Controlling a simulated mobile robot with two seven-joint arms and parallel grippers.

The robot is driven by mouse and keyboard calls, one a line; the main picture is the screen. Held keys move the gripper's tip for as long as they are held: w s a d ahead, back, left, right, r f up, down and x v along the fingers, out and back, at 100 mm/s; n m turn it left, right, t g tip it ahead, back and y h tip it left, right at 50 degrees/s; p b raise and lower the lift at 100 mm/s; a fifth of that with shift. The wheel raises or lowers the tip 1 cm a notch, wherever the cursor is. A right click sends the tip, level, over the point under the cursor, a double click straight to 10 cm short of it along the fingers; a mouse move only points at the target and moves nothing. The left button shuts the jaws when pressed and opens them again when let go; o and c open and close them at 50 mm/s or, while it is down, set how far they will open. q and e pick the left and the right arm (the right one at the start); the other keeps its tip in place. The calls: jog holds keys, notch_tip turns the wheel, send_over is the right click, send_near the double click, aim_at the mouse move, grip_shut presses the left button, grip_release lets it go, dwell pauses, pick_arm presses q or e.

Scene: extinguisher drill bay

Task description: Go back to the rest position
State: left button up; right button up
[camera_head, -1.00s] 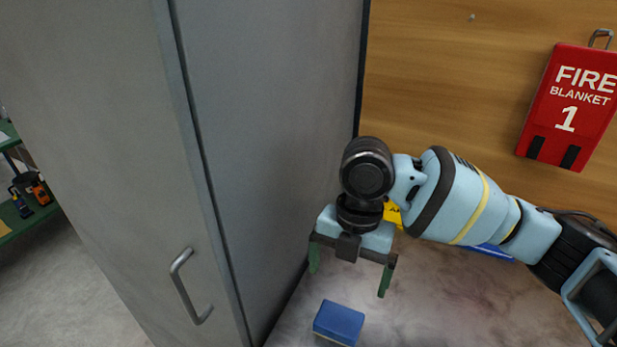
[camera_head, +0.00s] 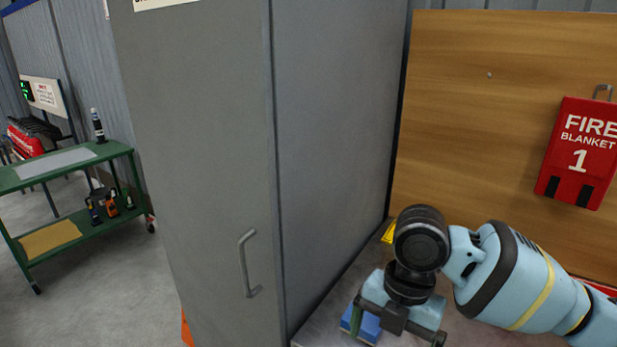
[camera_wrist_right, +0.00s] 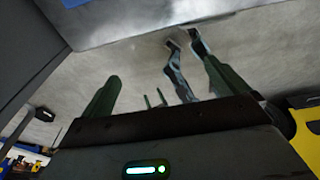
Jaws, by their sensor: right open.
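My right arm comes in from the right in the head view. Its gripper (camera_head: 394,332) hangs low at the bottom edge, fingers pointing down, in front of a blue block (camera_head: 367,326) that it partly hides. My left gripper is not in view.
A tall grey cabinet (camera_head: 215,150) with a handle stands close in the middle. A red fire blanket case (camera_head: 583,150) hangs on the wooden panel (camera_head: 470,120) at right. A green cart (camera_head: 75,165) with bottles stands at left, with clear floor (camera_head: 110,280) before it.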

jog(key=s+a+f+m+t+y, duration=0.1)
jog(key=s+a+f+m+y, duration=0.15)
jog(key=s+f+m, duration=0.45)
jog(key=s+a+f+m+y, duration=0.2)
jog(key=s+a+f+m, duration=0.25)
jog(key=f, duration=0.45)
jog(key=s+d+f+m+h, duration=0.3)
jog(key=s+d+f+m, duration=0.1)
jog(key=s+d+m, duration=0.5)
jog(key=s+d+f+m+h, duration=0.2)
jog(key=s+d+f+m, duration=0.3)
jog(key=s+d, duration=0.4)
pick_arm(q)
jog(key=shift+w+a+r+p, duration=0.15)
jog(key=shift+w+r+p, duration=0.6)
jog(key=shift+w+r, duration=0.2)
pick_arm(e)
jog(key=w+a+f+m+t+y, duration=0.1)
jog(key=w+a+f+t, duration=0.2)
jog(key=w+f+t, duration=0.3)
jog(key=t, duration=0.3)
jog(key=shift+a+f, duration=0.2)
jog(key=shift+a, duration=0.05)
jog(key=shift+m+y, duration=0.25)
